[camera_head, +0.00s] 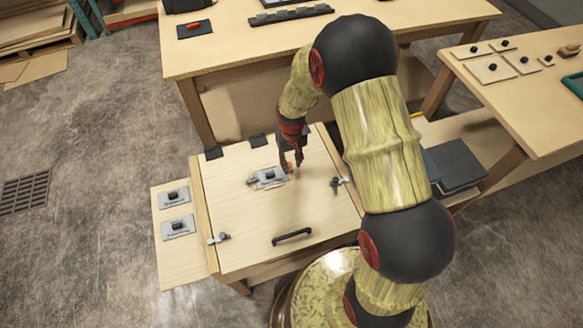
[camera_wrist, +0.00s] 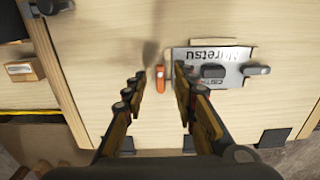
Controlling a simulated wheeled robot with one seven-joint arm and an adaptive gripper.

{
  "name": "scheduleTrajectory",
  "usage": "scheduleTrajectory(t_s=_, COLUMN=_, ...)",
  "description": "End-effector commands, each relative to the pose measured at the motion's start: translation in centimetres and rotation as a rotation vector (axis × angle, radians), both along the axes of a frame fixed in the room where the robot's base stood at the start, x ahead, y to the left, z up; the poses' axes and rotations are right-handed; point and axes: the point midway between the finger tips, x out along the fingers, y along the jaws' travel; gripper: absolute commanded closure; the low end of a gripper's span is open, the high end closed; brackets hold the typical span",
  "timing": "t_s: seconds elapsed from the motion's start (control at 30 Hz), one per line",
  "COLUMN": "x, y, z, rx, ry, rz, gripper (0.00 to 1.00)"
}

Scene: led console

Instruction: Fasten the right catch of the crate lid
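The crate lid (camera_head: 235,210) is a pale wooden board lying closed, with a black handle (camera_head: 292,236) near its front edge. The right catch (camera_head: 340,182) is a small dark and metal fitting at the lid's right edge; a dark fitting (camera_wrist: 50,5) at the wrist view's top left looks like it. I cannot tell its lever's position. The left catch (camera_head: 218,239) sits at the left edge. My gripper (camera_head: 291,167) is over the lid, left of the right catch. In the wrist view its fingers (camera_wrist: 160,78) are apart, with a small orange piece showing between them.
A metal plate (camera_head: 269,179) with a black knob sits on the lid beside my gripper. Two similar plates (camera_head: 176,225) lie on the left side board. Two black hinges (camera_head: 258,140) line the back edge. A workbench (camera_head: 235,55) stands behind and another table (camera_head: 535,105) at right.

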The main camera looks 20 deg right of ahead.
Motion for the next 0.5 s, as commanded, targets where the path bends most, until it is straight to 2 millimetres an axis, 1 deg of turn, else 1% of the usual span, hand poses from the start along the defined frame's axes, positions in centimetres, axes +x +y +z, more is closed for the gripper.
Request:
scheduleTrajectory(t_s=0.03, x=0.0, y=0.0, z=-1.0, rx=0.000, ry=0.002, rz=0.000, gripper=0.72)
scheduleTrajectory(t_s=0.1, x=0.0, y=0.0, z=-1.8, rx=0.000, ry=0.001, rz=0.000, gripper=0.72)
scheduleTrajectory(t_s=0.2, x=0.0, y=0.0, z=-2.3, rx=0.000, ry=-0.001, rz=0.000, gripper=0.72)
scheduleTrajectory(t_s=0.43, x=0.0, y=0.0, z=-2.3, rx=0.000, ry=-0.001, rz=0.000, gripper=0.72)
scheduleTrajectory(t_s=0.5, x=0.0, y=0.0, z=-2.3, rx=0.000, ry=-0.001, rz=0.000, gripper=0.75)
